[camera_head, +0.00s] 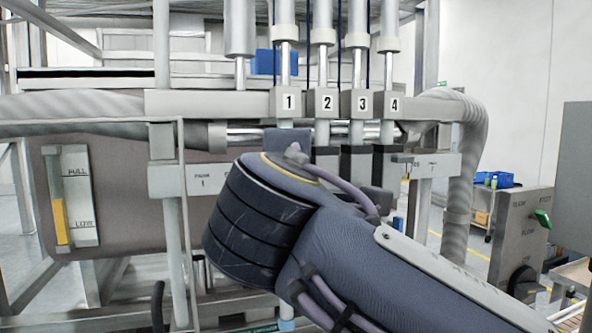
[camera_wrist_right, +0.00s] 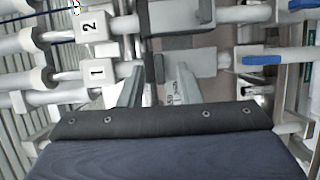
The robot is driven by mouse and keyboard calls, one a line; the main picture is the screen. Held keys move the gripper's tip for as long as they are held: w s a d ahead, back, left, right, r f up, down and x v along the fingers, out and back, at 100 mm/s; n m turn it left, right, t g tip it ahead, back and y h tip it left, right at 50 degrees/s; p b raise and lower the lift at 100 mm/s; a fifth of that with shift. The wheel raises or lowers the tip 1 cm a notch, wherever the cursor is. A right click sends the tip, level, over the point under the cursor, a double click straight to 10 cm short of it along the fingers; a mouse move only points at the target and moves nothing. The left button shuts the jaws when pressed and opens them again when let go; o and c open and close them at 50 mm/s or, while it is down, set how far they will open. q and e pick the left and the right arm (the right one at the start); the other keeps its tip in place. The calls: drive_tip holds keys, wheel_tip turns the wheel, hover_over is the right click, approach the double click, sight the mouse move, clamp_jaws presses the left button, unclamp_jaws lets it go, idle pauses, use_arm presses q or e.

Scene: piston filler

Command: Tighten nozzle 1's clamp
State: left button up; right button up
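Nozzle 1's number block (camera_head: 289,102) is white and sits on the crossbar at the middle of the head view. It also shows at left in the right wrist view (camera_wrist_right: 97,73). My right arm's wrist covers most of nozzle 1 below the block in the head view. In the right wrist view my right gripper (camera_wrist_right: 158,80) has its two grey fingers apart. A narrow dark piece (camera_wrist_right: 153,68), perhaps part of the clamp, shows between the fingertips; whether they touch it is unclear. The clamp itself cannot be clearly made out. My left gripper is not in view.
Nozzle 2's block (camera_head: 327,102) and its neighbours stand close on the right. A level gauge panel (camera_head: 75,195) is at left. A control box with a green knob (camera_head: 542,219) is at right. A blue lever (camera_wrist_right: 262,60) shows beyond the fingers.

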drive_tip(key=s, duration=0.5)
drive_tip(key=shift+s+a+b, duration=0.2)
drive_tip(key=shift+s+b, duration=0.1)
drive_tip(key=shift+b, duration=0.1)
drive_tip(key=d+f+m+g, duration=0.3)
drive_tip(key=d+f+g, duration=0.1)
drive_tip(key=d+f, duration=0.7)
drive_tip(key=d+f+m+g, duration=0.35)
drive_tip(key=d+f, duration=0.45)
drive_tip(key=f, duration=0.5)
drive_tip(key=s+d+f+m+g+y, duration=0.1)
drive_tip(key=s+f+m+g+y, duration=0.1)
drive_tip(key=s+f+m, duration=0.4)
drive_tip(key=s+d+f+m+g+y, duration=0.1)
drive_tip(key=s+f+m+g+y, duration=0.2)
drive_tip(key=s+f+m, duration=0.3)
drive_tip(key=s+f, duration=0.4)
drive_tip(key=f, duration=0.6)
drive_tip(key=shift+d, duration=0.25)
